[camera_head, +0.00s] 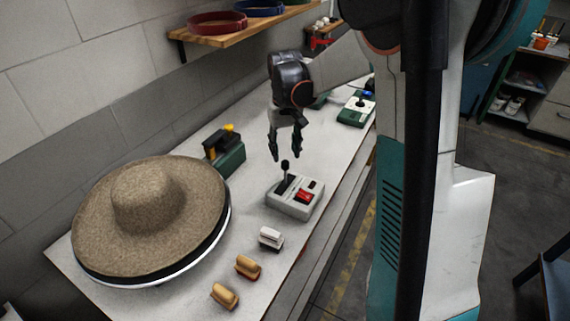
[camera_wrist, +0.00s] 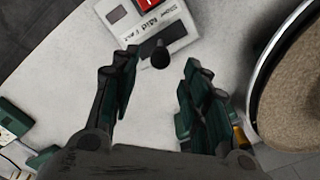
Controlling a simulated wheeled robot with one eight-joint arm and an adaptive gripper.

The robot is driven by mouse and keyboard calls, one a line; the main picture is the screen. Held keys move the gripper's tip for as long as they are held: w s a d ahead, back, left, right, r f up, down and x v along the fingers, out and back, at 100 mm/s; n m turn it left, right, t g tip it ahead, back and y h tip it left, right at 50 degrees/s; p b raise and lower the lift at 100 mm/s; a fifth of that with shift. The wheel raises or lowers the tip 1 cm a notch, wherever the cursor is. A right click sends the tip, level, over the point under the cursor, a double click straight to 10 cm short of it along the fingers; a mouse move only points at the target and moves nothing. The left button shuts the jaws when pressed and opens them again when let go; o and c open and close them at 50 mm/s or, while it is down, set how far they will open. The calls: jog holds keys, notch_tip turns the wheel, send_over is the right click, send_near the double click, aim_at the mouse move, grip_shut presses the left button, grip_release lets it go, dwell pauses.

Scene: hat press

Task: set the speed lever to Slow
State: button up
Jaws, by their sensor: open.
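The speed lever (camera_head: 285,164) is a thin dark stalk with a round black knob on a grey control box (camera_head: 312,208) with a red switch. In the wrist view the black knob (camera_wrist: 160,56) shows between the tips of my gripper (camera_wrist: 160,64). The box (camera_wrist: 188,30) is at the top edge, with printed labels; "Mid" is readable beside the lever. I cannot tell exactly which mark the lever is at. My gripper (camera_head: 285,154) points down just above the lever, open, its fingers apart and holding nothing. I see no clear contact with the knob.
A wide straw hat (camera_head: 150,205) lies on a round form at the left. A green device (camera_head: 225,155) stands behind the box. Several small brushes (camera_head: 270,238) lie in front. A green and white box (camera_head: 357,108) stands farther along the table (camera_head: 240,275).

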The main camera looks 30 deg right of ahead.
aim_at(285, 161)
notch_tip(285, 161, down, 5)
jog(key=shift+f+b, duration=0.1)
jog(key=shift+b, duration=0.45)
grip_shut()
